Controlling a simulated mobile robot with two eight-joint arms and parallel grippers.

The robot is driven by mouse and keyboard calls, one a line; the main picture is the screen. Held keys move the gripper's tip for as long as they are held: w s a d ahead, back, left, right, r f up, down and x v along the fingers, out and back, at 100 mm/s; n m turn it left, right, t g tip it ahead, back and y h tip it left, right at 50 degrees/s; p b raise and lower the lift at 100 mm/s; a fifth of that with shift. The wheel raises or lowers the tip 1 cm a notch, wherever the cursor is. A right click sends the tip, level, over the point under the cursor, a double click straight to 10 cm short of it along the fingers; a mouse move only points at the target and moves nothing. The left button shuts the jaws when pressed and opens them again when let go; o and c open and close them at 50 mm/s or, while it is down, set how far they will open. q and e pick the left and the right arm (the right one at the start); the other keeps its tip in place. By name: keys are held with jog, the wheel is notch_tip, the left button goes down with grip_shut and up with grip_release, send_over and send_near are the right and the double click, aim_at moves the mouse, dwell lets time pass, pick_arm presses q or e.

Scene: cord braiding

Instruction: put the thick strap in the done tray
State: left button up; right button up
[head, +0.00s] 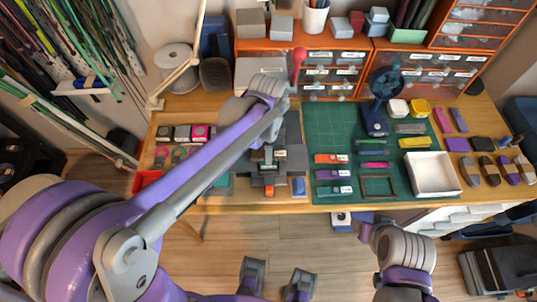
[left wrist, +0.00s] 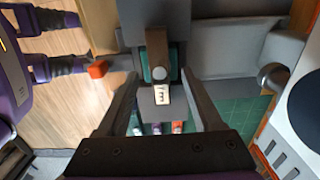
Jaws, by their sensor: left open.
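In the left wrist view, a brown strap-like piece (left wrist: 157,45) with a white label stands between the fingers of my left gripper (left wrist: 160,78). I cannot tell whether it is the thick strap. My left gripper is open, with a finger on each side of the piece and no clear contact. In the head view my left arm reaches over the grey braiding fixture (head: 293,128) and hides much of it and the gripper. An open white tray (head: 457,189), perhaps the done tray, lies empty at the table's right.
A green cutting mat (head: 318,128) holds several labelled pieces and an empty brown frame (head: 378,196). A dark blue stand (head: 374,118) rises behind them. Orange drawer units (head: 368,45) line the back. Several dark straps (head: 488,170) lie right of the tray. A white spool (head: 177,62) stands back left.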

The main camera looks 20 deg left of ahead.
pick_arm(q)
jog(key=shift+f, duration=0.8)
grip_shut()
jog(key=shift+r, duration=0.1)
